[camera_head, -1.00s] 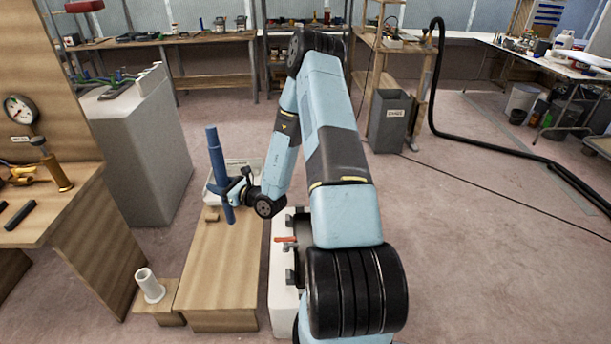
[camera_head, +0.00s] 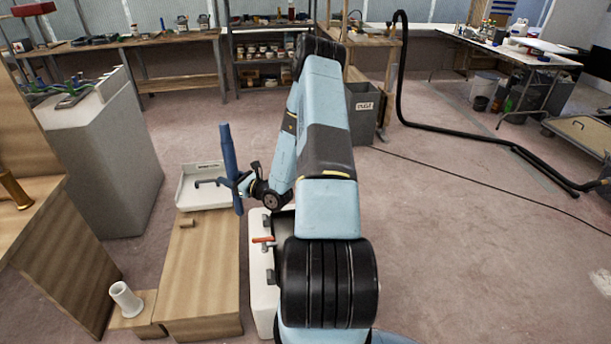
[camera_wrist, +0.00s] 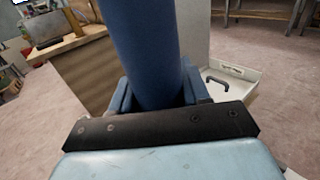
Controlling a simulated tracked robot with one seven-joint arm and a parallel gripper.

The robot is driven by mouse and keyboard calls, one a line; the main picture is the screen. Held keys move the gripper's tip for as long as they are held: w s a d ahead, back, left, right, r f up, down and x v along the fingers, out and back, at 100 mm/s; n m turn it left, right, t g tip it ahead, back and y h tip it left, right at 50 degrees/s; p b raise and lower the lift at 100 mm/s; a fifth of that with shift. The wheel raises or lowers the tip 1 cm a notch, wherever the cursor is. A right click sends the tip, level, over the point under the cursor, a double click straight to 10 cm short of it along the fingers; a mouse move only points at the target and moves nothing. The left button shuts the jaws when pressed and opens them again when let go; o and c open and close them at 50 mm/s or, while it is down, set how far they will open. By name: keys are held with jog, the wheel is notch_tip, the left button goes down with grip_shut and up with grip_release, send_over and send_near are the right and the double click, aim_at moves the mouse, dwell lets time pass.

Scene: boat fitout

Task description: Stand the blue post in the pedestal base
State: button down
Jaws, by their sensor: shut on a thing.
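The blue post (camera_head: 229,156) is upright with a slight tilt, held in my gripper (camera_head: 236,185) in the head view. My gripper is shut around the post's lower-middle part. In the wrist view the post (camera_wrist: 145,45) rises between the jaws and fills the middle of the picture. The pedestal base (camera_head: 126,299) is a short white tube with a flange, on a low wooden step at the lower left of the head view. The post is up and to the right of the base in the picture, well apart from it.
A white tray (camera_head: 203,181) with a dark handle is behind the post. A grey console (camera_head: 100,150) and a wooden panel stand left. Open floor lies right.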

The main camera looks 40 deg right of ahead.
jog(key=s+d+f+m+h, duration=0.1)
jog(key=s+d+f, duration=0.1)
jog(key=d, duration=0.6)
jog(key=s+d+f+m+h, duration=0.1)
jog(key=s+d+f+h, duration=0.1)
jog(key=s+d, duration=0.3)
jog(key=s+d+f+t+h, duration=0.1)
jog(key=s+d+f, duration=0.1)
jog(key=d, duration=1)
jog(key=shift+s+d+m+h, duration=0.15)
jog(key=shift+s+m+h, duration=0.25)
jog(key=shift+s, duration=0.45)
jog(key=shift+f, duration=0.15)
notch_tip(320, 180, down, 19)
jog(key=shift+f, duration=0.2)
dwell(2.9)
jog(key=shift+f, duration=0.1)
dwell(0.3)
